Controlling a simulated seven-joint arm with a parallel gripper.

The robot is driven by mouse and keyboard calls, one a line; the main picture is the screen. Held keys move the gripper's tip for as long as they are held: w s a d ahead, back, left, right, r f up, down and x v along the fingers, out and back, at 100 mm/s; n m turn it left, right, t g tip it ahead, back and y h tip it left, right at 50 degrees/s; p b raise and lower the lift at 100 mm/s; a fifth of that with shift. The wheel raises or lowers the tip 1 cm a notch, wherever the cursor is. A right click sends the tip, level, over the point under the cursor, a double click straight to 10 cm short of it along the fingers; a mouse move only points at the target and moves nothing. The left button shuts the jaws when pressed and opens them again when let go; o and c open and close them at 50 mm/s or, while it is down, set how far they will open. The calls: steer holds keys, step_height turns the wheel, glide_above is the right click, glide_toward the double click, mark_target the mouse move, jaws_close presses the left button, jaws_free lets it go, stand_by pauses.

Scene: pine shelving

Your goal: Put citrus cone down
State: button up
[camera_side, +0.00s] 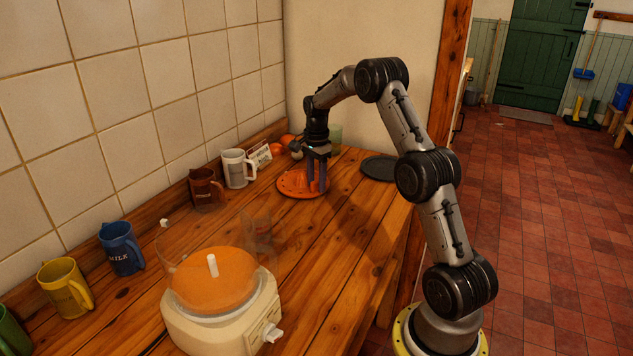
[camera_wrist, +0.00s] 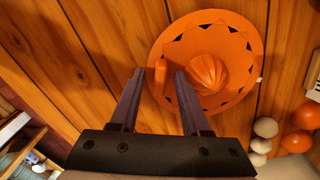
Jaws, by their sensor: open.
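The orange citrus cone, a ribbed dome on a wide round disc with a dark zigzag pattern, lies flat on the wooden counter. It shows in the side view (camera_side: 296,183) and in the wrist view (camera_wrist: 207,72). My gripper (camera_side: 317,188) is over the right part of the disc, pointing down. In the wrist view my gripper (camera_wrist: 160,76) is open, with a small orange tab of the disc in the gap between its fingertips. The ribbed dome is just right of the right finger. Whether either finger touches the tab I cannot tell.
A cream juicer (camera_side: 222,322) with an orange top stands at the front. Several mugs line the tiled wall, including a white mug (camera_side: 237,168) and a blue mug (camera_side: 121,248). Oranges (camera_side: 287,140) lie behind my gripper. A dark round plate (camera_side: 380,167) lies right. The middle counter is clear.

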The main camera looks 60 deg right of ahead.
step_height(320, 180, up, 12)
steer(key=s+a+r+n+t, duration=0.1)
steer(key=s+a+r+n, duration=0.1)
steer(key=a+r+n, duration=0.6)
steer(key=s+a+r+n+t+h, duration=0.1)
steer(key=s+a, duration=0.2)
steer(key=a, duration=0.3)
steer(key=s+a+r+n+t, duration=0.1)
steer(key=s+a+n, duration=0.1)
steer(key=s+a, duration=0.35)
steer(key=s+a+f+n+t+y, duration=0.1)
steer(key=s+a+f+n+t, duration=0.1)
steer(key=s+a+f+n, duration=0.4)
steer(key=s+a+n, duration=0.5)
steer(key=s+a, duration=0.1)
steer(key=s, duration=0.3)
steer(key=shift+a+t, duration=0.2)
steer(key=shift+t, duration=0.1)
